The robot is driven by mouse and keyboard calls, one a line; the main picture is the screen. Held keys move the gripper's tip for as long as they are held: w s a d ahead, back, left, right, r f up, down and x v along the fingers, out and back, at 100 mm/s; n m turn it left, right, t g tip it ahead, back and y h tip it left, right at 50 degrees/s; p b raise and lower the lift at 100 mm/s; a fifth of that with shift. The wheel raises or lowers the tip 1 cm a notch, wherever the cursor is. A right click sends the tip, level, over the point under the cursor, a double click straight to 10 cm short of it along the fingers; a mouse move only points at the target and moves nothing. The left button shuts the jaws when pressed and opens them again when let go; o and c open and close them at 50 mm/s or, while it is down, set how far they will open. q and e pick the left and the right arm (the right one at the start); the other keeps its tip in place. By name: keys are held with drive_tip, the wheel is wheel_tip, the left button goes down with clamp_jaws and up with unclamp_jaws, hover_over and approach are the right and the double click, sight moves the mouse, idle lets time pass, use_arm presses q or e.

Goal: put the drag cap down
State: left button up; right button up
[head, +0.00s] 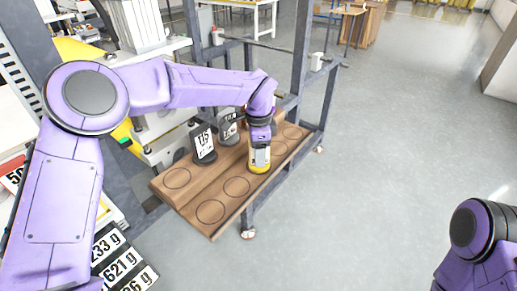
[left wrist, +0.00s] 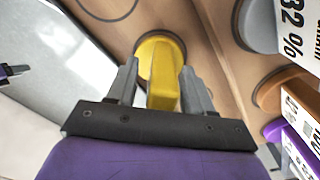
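The yellow drag cap (head: 259,165) stands upright on the wooden board, at or in one of its drawn circles. My left gripper (head: 260,143) is directly above it, pointing down. In the left wrist view, the drag cap's handle (left wrist: 164,88) sits between the two fingers of my left gripper (left wrist: 160,85). A narrow gap shows between the handle and the left-hand finger; the other finger is very close to the handle. The fingers look open around it. Of my right arm only a purple part shows at the lower right; its gripper is out of view.
The wooden board (head: 177,178) has several empty circles. Grey caps with labels (head: 204,145) stand behind the drag cap; the left wrist view shows labelled grey (left wrist: 258,25), orange and purple things beside it. A metal frame post (head: 300,60) rises behind. The floor at right is clear.

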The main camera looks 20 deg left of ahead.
use_arm(q)
drive_tip(key=shift+r, duration=0.4)
wheel_tip(320, 180, up, 12)
drive_tip(key=shift+f+b, duration=0.2)
drive_tip(key=shift+b, duration=0.55)
